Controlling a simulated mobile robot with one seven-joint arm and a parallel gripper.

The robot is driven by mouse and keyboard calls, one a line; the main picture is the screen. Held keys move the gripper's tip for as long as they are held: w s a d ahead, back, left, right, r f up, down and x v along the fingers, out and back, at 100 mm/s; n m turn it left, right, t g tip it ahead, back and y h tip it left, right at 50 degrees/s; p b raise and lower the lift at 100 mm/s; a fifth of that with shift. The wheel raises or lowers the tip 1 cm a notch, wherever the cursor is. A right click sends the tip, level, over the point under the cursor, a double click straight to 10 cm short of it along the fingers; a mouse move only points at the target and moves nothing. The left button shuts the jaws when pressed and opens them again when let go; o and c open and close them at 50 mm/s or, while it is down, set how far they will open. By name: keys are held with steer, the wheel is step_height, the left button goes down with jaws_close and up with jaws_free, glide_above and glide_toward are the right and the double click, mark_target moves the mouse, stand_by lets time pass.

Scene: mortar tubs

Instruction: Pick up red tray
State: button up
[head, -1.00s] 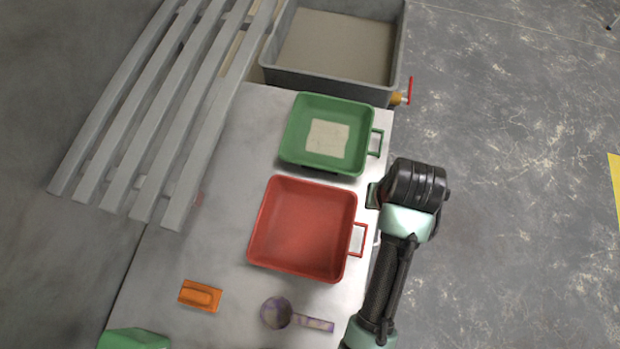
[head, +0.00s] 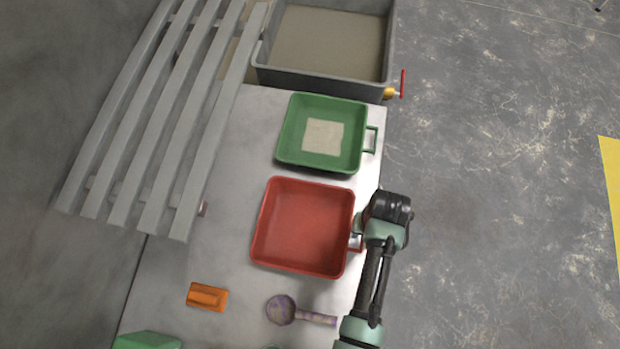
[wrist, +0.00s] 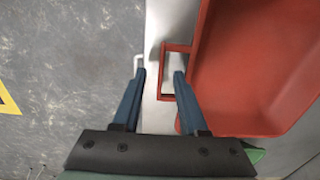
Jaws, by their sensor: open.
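The red tray (head: 305,226) is a square, empty tub on the pale table, with a loop handle on its right side. In the head view my gripper is at that handle, mostly hidden by my wrist. In the wrist view my gripper (wrist: 159,75) is open, and the tray's red handle (wrist: 176,48) shows at and just beyond the fingertips. The right finger is near the handle and the tray wall (wrist: 195,70); I cannot tell whether it touches. The left finger is over the table's edge.
A green tray (head: 325,134) with a pale patch inside stands just behind the red tray. An orange block (head: 207,297) and a purple scoop (head: 282,309) lie in front. A grey tub (head: 325,75) with a red-handled valve stands at the back. Grey slats (head: 150,110) are at left.

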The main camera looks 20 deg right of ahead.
steer(key=shift+f, duration=1.4)
jaws_close()
steer(key=shift+r, duration=0.1)
